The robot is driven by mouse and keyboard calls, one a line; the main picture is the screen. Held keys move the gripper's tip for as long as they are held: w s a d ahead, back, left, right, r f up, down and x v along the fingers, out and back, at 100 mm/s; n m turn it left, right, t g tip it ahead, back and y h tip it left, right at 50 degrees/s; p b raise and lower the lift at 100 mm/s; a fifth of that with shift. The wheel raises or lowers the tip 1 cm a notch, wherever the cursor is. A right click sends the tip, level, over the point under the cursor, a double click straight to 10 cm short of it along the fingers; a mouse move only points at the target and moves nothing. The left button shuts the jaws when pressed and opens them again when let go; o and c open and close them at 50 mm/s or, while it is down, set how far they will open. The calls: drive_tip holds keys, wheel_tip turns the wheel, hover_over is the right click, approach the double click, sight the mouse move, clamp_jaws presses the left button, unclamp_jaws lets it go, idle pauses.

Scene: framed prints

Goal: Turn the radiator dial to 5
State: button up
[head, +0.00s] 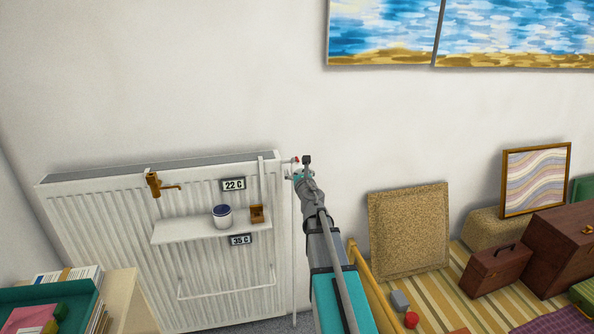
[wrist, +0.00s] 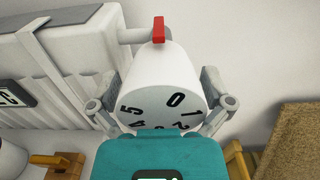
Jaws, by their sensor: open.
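The radiator dial (wrist: 165,75) is a white knob with black numbers on its near end. In the wrist view a red marker (wrist: 159,30) stands above it. The 0 is just right of the line below the marker, the 5 is to the left and the 1 further right. My gripper (wrist: 160,95) is open, with one finger on each side of the dial. I cannot tell whether the fingers touch it. The teal gripper body hides the lower part of the face. In the head view my gripper (head: 300,172) is at the radiator's upper right corner and largely covers the dial.
The white radiator (head: 100,240) carries a shelf (head: 170,231) with a paint tin (head: 222,216) and a small brown block (head: 257,213). Tags read 22 C and 35 C. A cork board (head: 408,230), cases (head: 495,270) and a framed print (head: 535,180) stand at right.

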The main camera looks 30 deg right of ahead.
drive_tip(key=c, duration=0.9)
drive_tip(key=shift+w+m, duration=0.1)
drive_tip(key=shift+m, duration=0.3)
drive_tip(key=m, duration=0.5)
drive_tip(key=shift+r, duration=0.1)
drive_tip(key=m, duration=0.6)
drive_tip(key=shift+w+a+r, duration=0.1)
drive_tip(key=shift+w, duration=0.05)
drive_tip(key=shift+m, duration=0.3)
drive_tip(key=o, duration=0.9)
